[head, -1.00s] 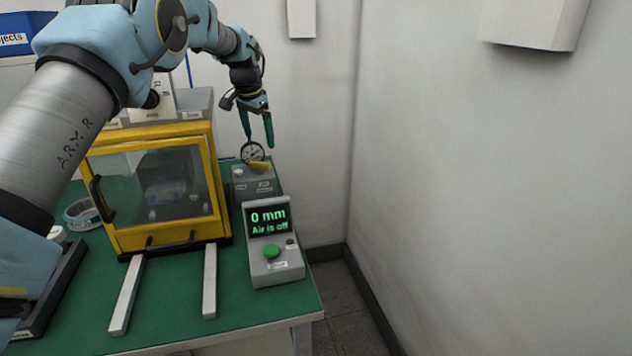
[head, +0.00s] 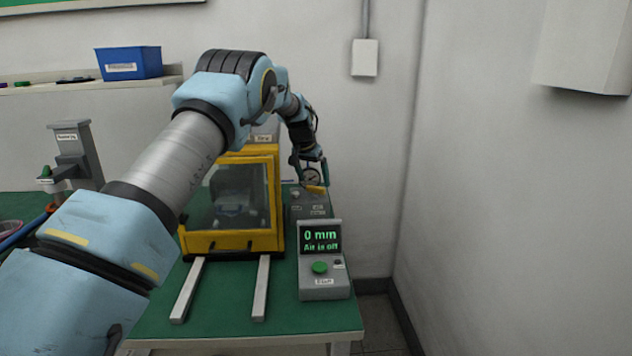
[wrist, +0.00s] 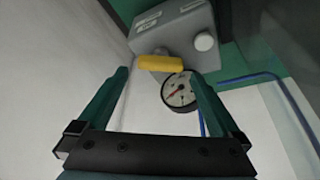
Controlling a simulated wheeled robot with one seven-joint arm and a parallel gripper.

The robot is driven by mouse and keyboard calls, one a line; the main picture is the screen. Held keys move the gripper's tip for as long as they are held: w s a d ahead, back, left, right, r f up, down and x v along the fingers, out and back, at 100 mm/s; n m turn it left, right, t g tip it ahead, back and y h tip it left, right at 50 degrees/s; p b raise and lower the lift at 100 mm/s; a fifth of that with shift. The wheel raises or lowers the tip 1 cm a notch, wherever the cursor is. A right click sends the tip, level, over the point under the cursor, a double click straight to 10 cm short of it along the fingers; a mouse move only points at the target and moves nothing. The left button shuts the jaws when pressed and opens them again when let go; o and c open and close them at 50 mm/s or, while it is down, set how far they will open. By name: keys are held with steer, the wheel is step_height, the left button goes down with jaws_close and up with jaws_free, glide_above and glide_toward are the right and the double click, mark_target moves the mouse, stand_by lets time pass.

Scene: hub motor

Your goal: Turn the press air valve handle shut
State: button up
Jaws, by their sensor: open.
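The yellow press air valve handle (head: 317,189) sits on a grey valve box (head: 296,212) at the back right of the green bench. In the wrist view the handle (wrist: 160,63) lies crosswise on the box (wrist: 170,32), just beyond and between my fingertips. My gripper (head: 311,178) is open and empty over the valve. In the wrist view its green fingers (wrist: 158,75) stand wide apart, with no clear contact with the handle. A round pressure gauge (wrist: 180,90) sits beside the handle, close to the right finger.
A yellow-framed press guard (head: 235,245) with a clear door stands left of the valve. A grey control panel (head: 325,285) in front reads "0 mm" and "Air is off". Walls stand close behind and right. A blue hose (wrist: 250,78) runs near the gauge.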

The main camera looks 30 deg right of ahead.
mark_target(315, 187)
steer(key=shift+p+x, duration=0.35)
steer(key=shift+x, duration=1.4)
steer(key=shift+r, duration=0.1)
steer(key=shift+c, duration=0.4)
